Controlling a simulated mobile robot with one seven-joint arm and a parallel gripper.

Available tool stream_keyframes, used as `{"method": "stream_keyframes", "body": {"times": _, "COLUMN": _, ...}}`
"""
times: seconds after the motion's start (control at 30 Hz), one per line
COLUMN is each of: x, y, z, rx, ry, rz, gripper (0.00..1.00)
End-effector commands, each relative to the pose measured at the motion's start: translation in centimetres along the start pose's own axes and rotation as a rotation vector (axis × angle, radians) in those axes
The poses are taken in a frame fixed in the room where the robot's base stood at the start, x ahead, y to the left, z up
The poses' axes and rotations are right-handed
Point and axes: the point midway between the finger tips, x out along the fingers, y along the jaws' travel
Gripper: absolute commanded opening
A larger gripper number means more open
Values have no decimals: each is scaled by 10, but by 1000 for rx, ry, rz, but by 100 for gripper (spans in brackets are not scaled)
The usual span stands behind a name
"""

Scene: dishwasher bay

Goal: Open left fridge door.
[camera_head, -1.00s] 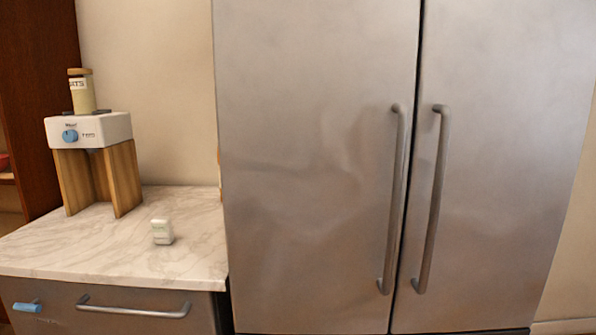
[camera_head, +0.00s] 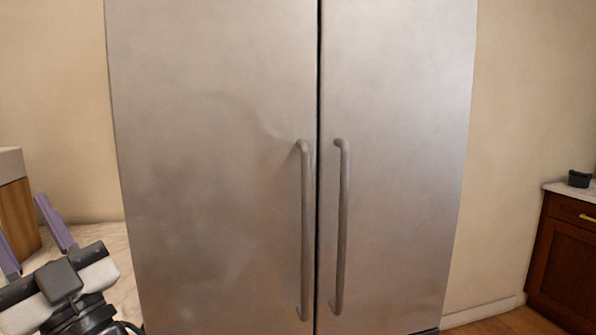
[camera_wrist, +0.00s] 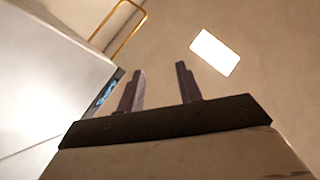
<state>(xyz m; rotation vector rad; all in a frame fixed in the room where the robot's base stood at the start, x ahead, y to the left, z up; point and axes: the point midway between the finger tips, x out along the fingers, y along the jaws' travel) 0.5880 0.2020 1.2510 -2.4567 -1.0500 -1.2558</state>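The left fridge door (camera_head: 215,170) is a shut steel panel in the middle of the head view. Its vertical bar handle (camera_head: 306,230) runs along its right edge, beside the centre gap. The right door (camera_head: 400,160) is shut too, with a matching handle (camera_head: 342,225). My gripper (camera_head: 28,235) is at the lower left of the head view, well left of the left door's handle and apart from it. Its two fingers are spread with nothing between them. In the wrist view my gripper (camera_wrist: 162,88) is open and empty, its fingers pointing up.
A pale marble counter (camera_head: 112,262) lies left of the fridge, partly behind my gripper. A wooden stand (camera_head: 20,215) shows at the left edge. A dark wood cabinet (camera_head: 565,255) with a small dark object (camera_head: 579,179) is at right. Clear floor (camera_head: 510,322) shows at lower right.

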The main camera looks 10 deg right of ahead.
Motion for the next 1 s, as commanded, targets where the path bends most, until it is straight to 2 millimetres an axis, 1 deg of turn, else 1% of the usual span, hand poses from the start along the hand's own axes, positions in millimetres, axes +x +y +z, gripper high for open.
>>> {"method": "stream_keyframes", "body": {"times": 0.03, "x": 2, "y": 37, "z": -3, "rx": -32, "ry": -68, "rz": 42, "gripper": 35}}
{"method": "stream_keyframes", "body": {"times": 0.07, "x": 0, "y": 57, "z": -2, "rx": -43, "ry": -112, "rz": 64, "gripper": 35}}
{"method": "stream_keyframes", "body": {"times": 0.1, "x": -5, "y": 82, "z": -3, "rx": -55, "ry": -169, "rz": 93, "gripper": 35}}
{"method": "stream_keyframes", "body": {"times": 0.13, "x": -9, "y": 101, "z": -4, "rx": -64, "ry": -212, "rz": 117, "gripper": 35}}
{"method": "stream_keyframes", "body": {"times": 0.17, "x": -14, "y": 119, "z": -6, "rx": -70, "ry": -255, "rz": 140, "gripper": 35}}
{"method": "stream_keyframes", "body": {"times": 0.2, "x": -22, "y": 142, "z": -10, "rx": -80, "ry": -310, "rz": 172, "gripper": 35}}
{"method": "stream_keyframes", "body": {"times": 0.27, "x": -37, "y": 176, "z": -20, "rx": -92, "ry": -392, "rz": 221, "gripper": 35}}
{"method": "stream_keyframes", "body": {"times": 0.3, "x": -49, "y": 196, "z": -27, "rx": -99, "ry": -446, "rz": 253, "gripper": 35}}
{"method": "stream_keyframes", "body": {"times": 0.37, "x": -68, "y": 225, "z": -42, "rx": -107, "ry": -525, "rz": 305, "gripper": 35}}
{"method": "stream_keyframes", "body": {"times": 0.4, "x": -82, "y": 242, "z": -53, "rx": -111, "ry": -576, "rz": 341, "gripper": 35}}
{"method": "stream_keyframes", "body": {"times": 0.47, "x": -104, "y": 263, "z": -71, "rx": -116, "ry": -648, "rz": 390, "gripper": 35}}
{"method": "stream_keyframes", "body": {"times": 0.5, "x": -118, "y": 275, "z": -83, "rx": -117, "ry": -693, "rz": 422, "gripper": 35}}
{"method": "stream_keyframes", "body": {"times": 0.6, "x": -151, "y": 295, "z": -110, "rx": -118, "ry": -788, "rz": 490, "gripper": 35}}
{"method": "stream_keyframes", "body": {"times": 0.73, "x": -180, "y": 305, "z": -135, "rx": -115, "ry": -869, "rz": 547, "gripper": 35}}
{"method": "stream_keyframes", "body": {"times": 0.8, "x": -189, "y": 307, "z": -141, "rx": -112, "ry": -893, "rz": 562, "gripper": 35}}
{"method": "stream_keyframes", "body": {"times": 0.87, "x": -192, "y": 308, "z": -143, "rx": -110, "ry": -903, "rz": 568, "gripper": 35}}
{"method": "stream_keyframes", "body": {"times": 1.0, "x": -187, "y": 315, "z": -135, "rx": -106, "ry": -908, "rz": 569, "gripper": 35}}
